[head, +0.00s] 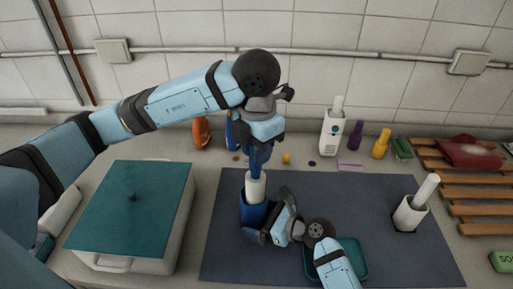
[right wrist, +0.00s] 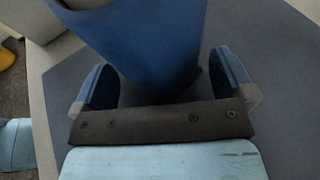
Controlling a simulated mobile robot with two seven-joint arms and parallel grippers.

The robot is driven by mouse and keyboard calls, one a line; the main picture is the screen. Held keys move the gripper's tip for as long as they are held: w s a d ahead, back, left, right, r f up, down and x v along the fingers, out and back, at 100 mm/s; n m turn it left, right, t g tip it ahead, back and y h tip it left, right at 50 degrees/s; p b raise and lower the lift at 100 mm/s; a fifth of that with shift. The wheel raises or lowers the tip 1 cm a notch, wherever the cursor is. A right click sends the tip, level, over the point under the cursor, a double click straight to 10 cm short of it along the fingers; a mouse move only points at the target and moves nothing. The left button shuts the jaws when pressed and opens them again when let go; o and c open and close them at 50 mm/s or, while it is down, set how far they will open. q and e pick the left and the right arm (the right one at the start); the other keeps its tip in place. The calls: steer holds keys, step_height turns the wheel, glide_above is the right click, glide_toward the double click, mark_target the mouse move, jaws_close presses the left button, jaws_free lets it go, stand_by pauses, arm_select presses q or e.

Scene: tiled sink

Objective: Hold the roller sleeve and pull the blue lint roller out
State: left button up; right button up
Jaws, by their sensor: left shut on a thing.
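The blue sleeve (head: 253,214) stands on the dark mat, and its wall fills the upper right wrist view (right wrist: 145,45). The white roller (head: 257,188) of the blue lint roller rises upright from the sleeve's mouth; its lower end is hidden inside. My left gripper (head: 260,157) is above it, pointing down, shut on the lint roller's blue handle, which the fingers mostly hide. My right gripper (head: 264,228) is low at the sleeve's right side. In the right wrist view its fingers (right wrist: 165,85) stand apart on either side of the sleeve, with a narrow gap at the right finger.
A teal-lidded box (head: 132,205) stands left of the mat (head: 345,205). A teal tray (head: 348,260) lies beside my right arm. A white holder with a white roller (head: 410,212) stands at right, near a wooden rack (head: 470,190). Bottles (head: 381,143) line the back.

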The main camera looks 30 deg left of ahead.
steer(key=v, duration=1.2)
arm_select(q)
steer(key=shift+r+p, duration=1.65)
steer(key=shift+r, duration=1.7)
arm_select(e)
step_height(320, 180, up, 3)
steer(key=shift+r, duration=0.15)
